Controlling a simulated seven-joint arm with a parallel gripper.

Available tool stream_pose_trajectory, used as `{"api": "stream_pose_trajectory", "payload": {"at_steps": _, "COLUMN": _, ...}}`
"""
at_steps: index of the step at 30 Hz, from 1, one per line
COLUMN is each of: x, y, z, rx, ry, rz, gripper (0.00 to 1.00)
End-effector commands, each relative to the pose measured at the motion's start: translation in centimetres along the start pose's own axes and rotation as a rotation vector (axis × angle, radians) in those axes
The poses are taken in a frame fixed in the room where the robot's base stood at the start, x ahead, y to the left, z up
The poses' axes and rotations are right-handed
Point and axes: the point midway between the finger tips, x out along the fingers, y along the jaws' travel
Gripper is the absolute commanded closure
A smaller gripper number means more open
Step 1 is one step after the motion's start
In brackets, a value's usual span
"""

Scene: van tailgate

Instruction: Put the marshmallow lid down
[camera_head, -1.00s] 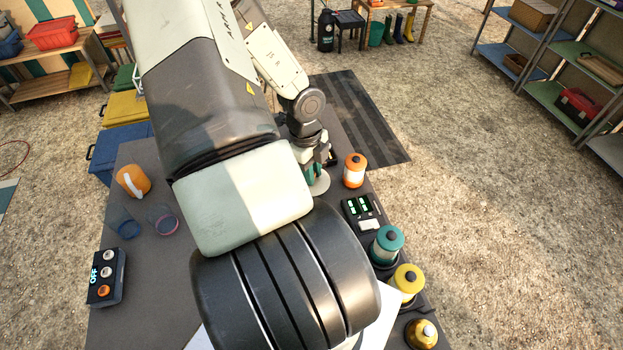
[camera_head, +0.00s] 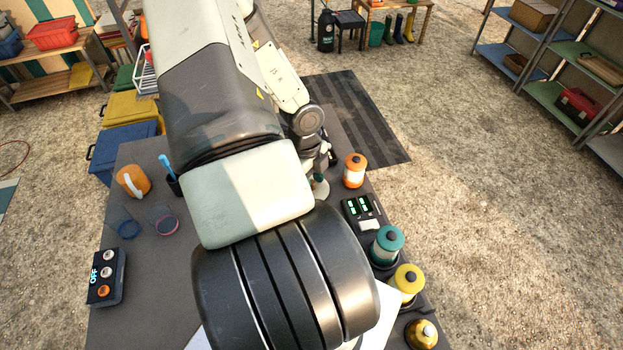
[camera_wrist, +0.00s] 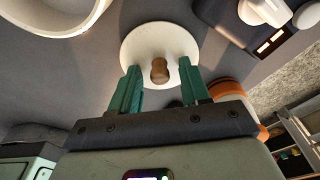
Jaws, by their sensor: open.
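The marshmallow lid, a pale round disc with a brown wooden knob, shows in the wrist view (camera_wrist: 160,42). It seems to lie flat on the dark table (camera_wrist: 70,85). My gripper (camera_wrist: 158,75) is open, with one green finger on each side of the knob and a gap showing between each finger and the knob. In the head view my gripper (camera_head: 320,178) is small and mostly hidden by my arm. A sliver of the lid (camera_head: 321,190) shows below it. Whether the fingers touch the disc I cannot tell.
A white round rim (camera_wrist: 50,22) is close by at the upper left of the wrist view. An orange-lidded jar (camera_head: 355,170) and a black device with green digits (camera_head: 358,207) stand right of the lid. Teal (camera_head: 387,244) and yellow (camera_head: 407,282) jars line the right edge.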

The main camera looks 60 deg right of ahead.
Motion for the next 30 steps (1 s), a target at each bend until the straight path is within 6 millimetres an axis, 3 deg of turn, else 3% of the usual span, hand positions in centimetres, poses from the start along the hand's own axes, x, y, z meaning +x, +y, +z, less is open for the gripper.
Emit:
{"api": "stream_pose_trajectory", "payload": {"at_steps": 4, "x": -0.5, "y": 0.0, "z": 0.0, "rx": -0.001, "ry": -0.001, "rz": -0.001, "gripper": 0.54}}
{"api": "stream_pose_trajectory", "payload": {"at_steps": 8, "x": -2.2, "y": 0.0, "z": 0.1, "rx": -0.004, "ry": -0.003, "rz": -0.003, "gripper": 0.54}}
{"api": "stream_pose_trajectory", "payload": {"at_steps": 21, "x": -10.8, "y": 0.0, "z": 0.1, "rx": -0.003, "ry": -0.003, "rz": -0.002, "gripper": 0.54}}
{"api": "stream_pose_trajectory", "payload": {"at_steps": 30, "x": -12.4, "y": 0.0, "z": -0.1, "rx": 0.001, "ry": 0.000, "rz": 0.000, "gripper": 0.54}}
